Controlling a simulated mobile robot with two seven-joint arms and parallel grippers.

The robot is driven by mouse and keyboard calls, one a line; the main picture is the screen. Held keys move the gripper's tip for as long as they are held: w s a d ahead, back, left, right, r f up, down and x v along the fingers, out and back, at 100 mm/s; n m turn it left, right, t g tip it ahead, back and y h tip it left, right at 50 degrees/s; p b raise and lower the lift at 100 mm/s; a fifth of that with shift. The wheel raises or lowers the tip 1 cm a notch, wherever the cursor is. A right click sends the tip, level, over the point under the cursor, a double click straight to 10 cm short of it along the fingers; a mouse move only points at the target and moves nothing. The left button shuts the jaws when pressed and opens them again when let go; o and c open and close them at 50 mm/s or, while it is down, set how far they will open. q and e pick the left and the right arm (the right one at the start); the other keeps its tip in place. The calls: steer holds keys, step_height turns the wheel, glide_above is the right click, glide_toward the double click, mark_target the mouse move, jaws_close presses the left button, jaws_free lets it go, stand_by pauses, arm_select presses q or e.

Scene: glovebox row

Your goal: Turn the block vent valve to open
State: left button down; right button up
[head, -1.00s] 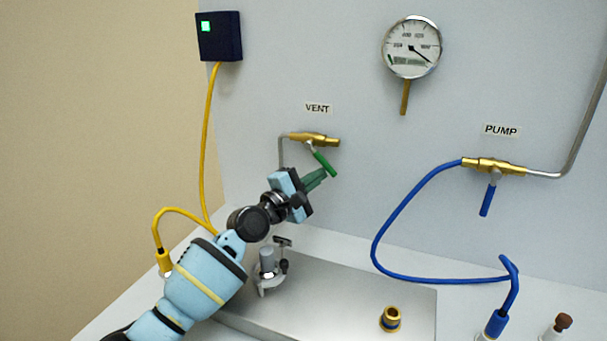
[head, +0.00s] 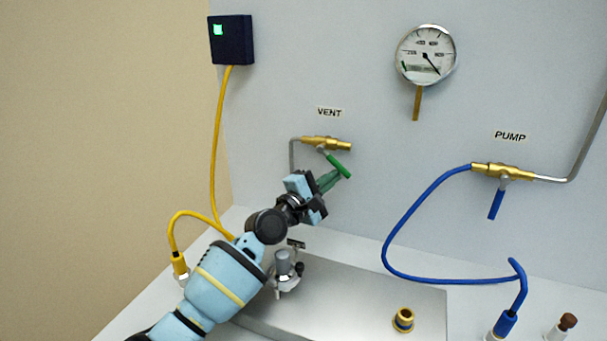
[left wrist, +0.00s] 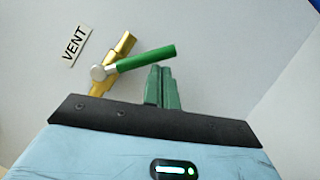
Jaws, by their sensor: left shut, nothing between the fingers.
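The block vent valve (head: 327,143) is a brass fitting under the VENT label (head: 329,112) on the back wall. Its green handle (head: 337,164) slants down to the right from the body. My left gripper (head: 334,180) is shut and empty, its green fingers beside the outer part of the handle on its lower side. In the left wrist view the handle (left wrist: 146,58) crosses just ahead of the closed fingertips (left wrist: 160,70); whether they touch is unclear. The brass body (left wrist: 124,46) shows behind it. My right gripper is not in view.
The pump valve (head: 503,171) with its blue handle and blue hose is at the right. A gauge (head: 426,53) hangs between the valves. A dark box (head: 231,39) with a yellow cable is at the left. Below are a metal plate (head: 350,300) and a clamp-like fitting (head: 285,268).

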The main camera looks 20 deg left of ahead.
arm_select(q)
steer(key=p+v, duration=0.1)
steer(key=v, duration=0.6)
steer(key=shift+s, duration=0.4)
steer(key=shift+a, duration=0.2)
